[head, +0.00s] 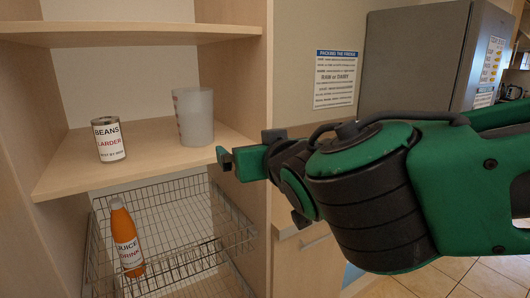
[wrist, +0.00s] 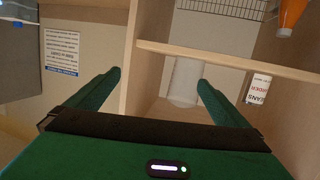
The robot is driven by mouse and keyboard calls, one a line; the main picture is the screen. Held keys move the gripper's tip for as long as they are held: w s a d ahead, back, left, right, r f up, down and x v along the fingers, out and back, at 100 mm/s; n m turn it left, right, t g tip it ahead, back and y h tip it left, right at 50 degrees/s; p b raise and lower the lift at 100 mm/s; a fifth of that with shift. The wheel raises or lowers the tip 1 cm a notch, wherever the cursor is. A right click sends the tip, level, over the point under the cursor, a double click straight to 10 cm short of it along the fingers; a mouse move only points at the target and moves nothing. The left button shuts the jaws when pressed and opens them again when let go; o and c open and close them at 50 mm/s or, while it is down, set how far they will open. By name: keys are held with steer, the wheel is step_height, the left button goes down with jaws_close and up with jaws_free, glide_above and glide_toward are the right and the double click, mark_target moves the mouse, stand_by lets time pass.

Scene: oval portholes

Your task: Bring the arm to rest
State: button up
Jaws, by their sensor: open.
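My gripper (head: 222,158) is in front of the cupboard at the right edge of its middle shelf in the head view, with my green and black arm reaching in from the right. In the wrist view my gripper (wrist: 158,82) shows two green fingers spread wide apart with nothing held between them. A translucent white beaker (head: 194,116) stands upright on the middle shelf, beyond the fingers; it also shows in the wrist view (wrist: 185,82), upside down. The gripper looks apart from it.
A beans can (head: 109,139) stands on the middle shelf (head: 75,179), left of the beaker. An orange juice bottle (head: 126,240) leans in the wire basket (head: 195,240) below. A cupboard side panel (head: 243,85) is close to my gripper. A grey fridge (head: 415,65) stands behind my arm.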

steer(key=d+f+m+g+h, duration=0.2)
steer(key=d+f, duration=0.3)
steer(key=d, duration=0.5)
steer(key=d+f+m+g+h, duration=0.25)
steer(key=d+f, duration=0.25)
steer(key=d, duration=0.6)
steer(key=d+f+m+g+h, duration=0.1)
steer(key=d+f+g+h, duration=0.3)
steer(key=d, duration=0.6)
steer(key=s+d+f+m+g+y, duration=0.1)
steer(key=s+d+f+g, duration=0.1)
steer(key=s, duration=0.6)
steer(key=s+d+f+m+g+y, duration=0.1)
steer(key=s+d+f, duration=0.3)
steer(key=s, duration=0.4)
steer(key=s+d+f+m+g+y, duration=0.1)
steer(key=s+d+f+m+g, duration=0.2)
steer(key=s, duration=0.5)
steer(key=d+f, duration=0.1)
steer(key=d, duration=0.1)
steer(key=shift+s+d+y, duration=0.25)
steer(key=shift+d+y, duration=0.1)
